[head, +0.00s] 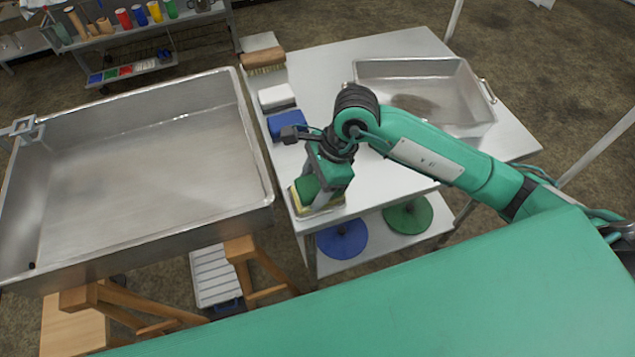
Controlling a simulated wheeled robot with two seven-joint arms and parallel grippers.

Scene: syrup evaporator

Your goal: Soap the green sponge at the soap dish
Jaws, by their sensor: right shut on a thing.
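The green sponge (306,188) is in the jaws of my right gripper (312,193), partly hidden by the gripper. My right gripper points down and is shut on it, at the near left corner of the white table. The soap dish (325,209), a shallow pale tray, lies directly beneath, with something yellow in it, likely the soap. The sponge looks low over or against the yellow; I cannot tell whether they touch. My left gripper is not in view.
Along the table's left edge lie a blue sponge (287,125), a white block (277,97) and a brush (263,62). A metal basin (440,68) stands at the table's back. The large evaporator pan (150,160) is close on the left. The table's middle (315,70) is clear.

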